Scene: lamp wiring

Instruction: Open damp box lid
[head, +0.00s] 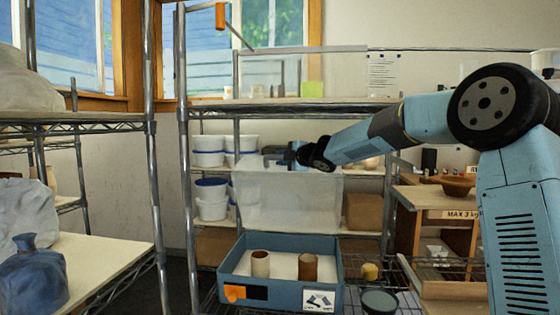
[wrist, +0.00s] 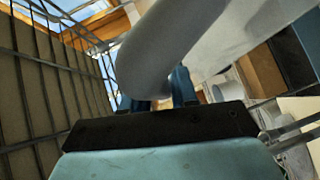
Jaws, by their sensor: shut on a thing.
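The damp box (head: 230,285) is a blue open-topped tray low on the rack, with two brown cylinders (head: 260,263) standing inside on a pale floor. Its translucent whitish lid (head: 290,205) stands about upright above the box's back edge, so the inside is exposed. My gripper (head: 290,156) is at the lid's top edge, shut on the lid. In the wrist view, a large pale rounded part of it (wrist: 165,50) lies between and in front of the blue fingers (wrist: 163,95), hiding the exact contact.
White tubs with blue lids (head: 211,198) stand on the shelves behind, left of the lid. A brown block (head: 363,211) is to the right. A yellow item (head: 370,271) and a dark round dish (head: 379,302) lie right of the box. A rack post (head: 187,160) stands left.

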